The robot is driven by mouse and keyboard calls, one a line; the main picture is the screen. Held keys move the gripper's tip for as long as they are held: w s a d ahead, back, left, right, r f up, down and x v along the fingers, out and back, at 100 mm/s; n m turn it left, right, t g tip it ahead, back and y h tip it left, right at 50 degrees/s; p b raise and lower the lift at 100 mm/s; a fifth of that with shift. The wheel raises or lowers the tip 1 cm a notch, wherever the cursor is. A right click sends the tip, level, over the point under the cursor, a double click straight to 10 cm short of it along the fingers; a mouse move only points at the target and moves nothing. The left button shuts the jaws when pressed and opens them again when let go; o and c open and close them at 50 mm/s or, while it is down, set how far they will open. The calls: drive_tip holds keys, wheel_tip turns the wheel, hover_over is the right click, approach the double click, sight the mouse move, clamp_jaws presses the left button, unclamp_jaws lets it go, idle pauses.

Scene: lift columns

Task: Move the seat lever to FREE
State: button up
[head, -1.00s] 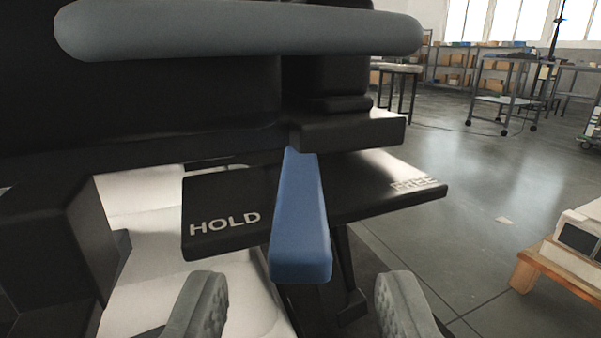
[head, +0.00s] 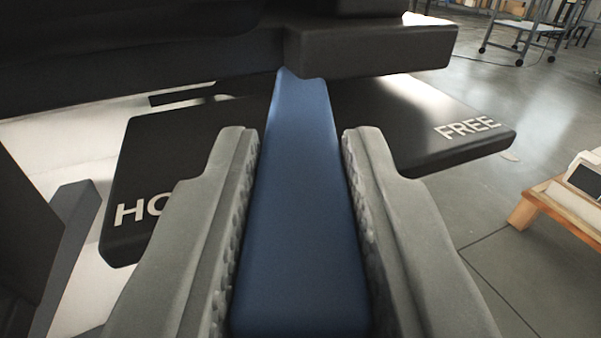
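The seat lever is a blue bar (head: 300,200) pointing toward me from under a dark housing, over a black plate (head: 400,110). The plate reads HOLD (head: 130,213) at left, partly hidden by a finger, and FREE (head: 467,128) at right. The lever lies between the two words. My gripper (head: 299,140) has one grey padded finger along each side of the lever. The fingers sit close against its sides, with hardly any gap visible, and look shut on it.
The dark housing (head: 370,50) hangs just above the lever and plate. A dark upright part stands at the left. A low wooden stand (head: 545,205) with a pale object is at the right on open grey floor. A wheeled cart (head: 520,40) is far back.

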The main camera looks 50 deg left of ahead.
clamp_jaws()
drive_tip(key=shift+w+d, duration=0.1)
drive_tip(key=shift+w+d+n+g+y, duration=0.4)
drive_tip(key=shift+w+n+g+y, duration=0.35)
drive_tip(key=shift+w+n+g, duration=0.95)
drive_tip(key=shift+w+d+n+g+y, duration=0.35)
drive_tip(key=shift+w+n+g+y, duration=0.65)
drive_tip(key=shift+g, duration=1.5)
drive_tip(key=shift+w+d+n+g+y, duration=0.4)
drive_tip(key=shift+w+n+g+y, duration=0.2)
drive_tip(key=shift+n+g, duration=1.3)
drive_tip(key=shift+g, duration=0.4)
drive_tip(key=o, duration=0.7)
unclamp_jaws()
drive_tip(key=shift+w, duration=0.1)
